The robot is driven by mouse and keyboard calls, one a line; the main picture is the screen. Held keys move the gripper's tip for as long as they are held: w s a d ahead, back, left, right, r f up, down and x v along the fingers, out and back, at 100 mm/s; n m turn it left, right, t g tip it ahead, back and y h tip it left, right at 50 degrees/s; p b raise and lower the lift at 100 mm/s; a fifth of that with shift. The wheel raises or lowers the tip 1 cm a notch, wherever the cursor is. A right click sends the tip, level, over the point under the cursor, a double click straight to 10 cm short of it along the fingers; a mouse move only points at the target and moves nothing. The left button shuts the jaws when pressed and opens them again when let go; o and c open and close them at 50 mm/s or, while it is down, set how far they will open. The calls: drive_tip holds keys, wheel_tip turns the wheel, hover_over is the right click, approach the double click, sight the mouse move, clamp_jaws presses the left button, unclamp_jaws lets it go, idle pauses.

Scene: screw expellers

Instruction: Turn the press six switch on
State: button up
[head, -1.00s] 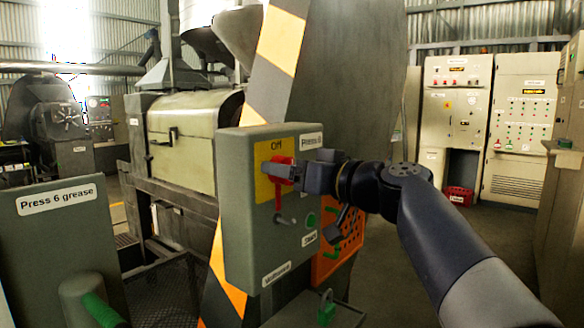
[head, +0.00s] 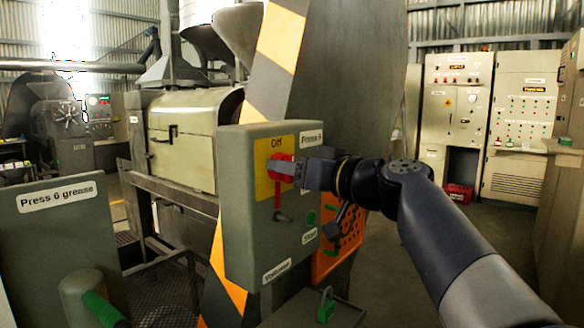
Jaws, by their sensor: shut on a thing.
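A "Press 6" label (head: 311,138) sits at the box's upper right. My gripper (head: 299,172) is at the red handle from the right, its jaws shut on it. The gripper covers the right part of the handle. The exact angle of the handle is hard to tell.
An orange perforated panel (head: 337,249) with a dark lever is right of the box. A black and orange striped post (head: 281,40) rises behind it. A "Press 6 grease" panel (head: 60,230) with a green handle stands left.

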drive_tip(key=m, duration=0.4)
drive_tip(key=m+p, duration=0.1)
drive_tip(key=m, duration=0.3)
drive_tip(key=shift+w+d+g+p, duration=0.15)
drive_tip(key=shift+g+p, duration=0.2)
drive_tip(key=shift+g, duration=0.05)
drive_tip(key=m+p, duration=0.2)
drive_tip(key=m, duration=0.3)
drive_tip(key=shift+w+f+m+g+p, duration=0.15)
drive_tip(key=shift+m+g+p, duration=0.35)
drive_tip(key=shift+m+p, duration=1.05)
drive_tip(key=shift+f+m+b, duration=0.1)
drive_tip(key=shift+m+b, duration=0.25)
drive_tip(key=shift+m, duration=0.1)
drive_tip(key=o, duration=1)
drive_tip(key=shift+c, duration=0.2)
drive_tip(key=shift+d, duration=0.1)
